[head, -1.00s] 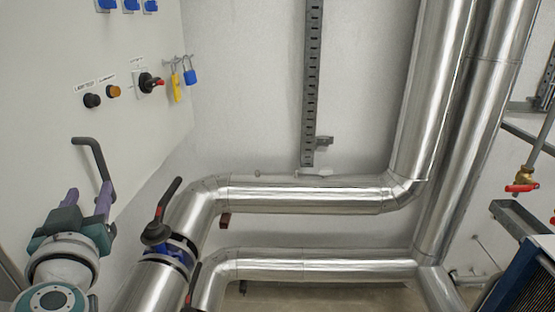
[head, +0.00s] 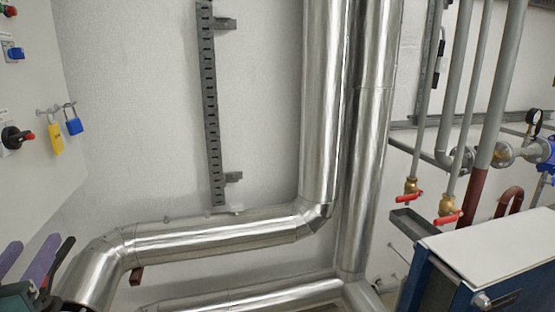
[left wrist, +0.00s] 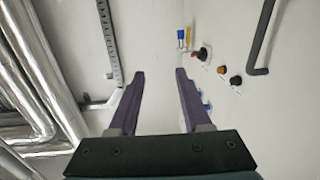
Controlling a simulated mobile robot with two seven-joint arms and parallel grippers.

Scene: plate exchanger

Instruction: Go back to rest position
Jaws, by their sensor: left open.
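My left gripper (head: 27,262) shows at the lower left edge of the head view, with purple fingers apart and nothing seen between them. In the left wrist view its two fingers (left wrist: 160,75) stand well apart and point toward a pale wall and panel. The space between them is empty. My right gripper is not in any view.
A black valve lever (head: 62,262) stands just right of my left gripper. Shiny insulated pipes (head: 225,235) cross the wall. A panel with a black-and-red switch (head: 15,138), yellow padlock (head: 55,138) and blue padlock (head: 73,124) is at left. A blue unit (head: 440,285) stands lower right.

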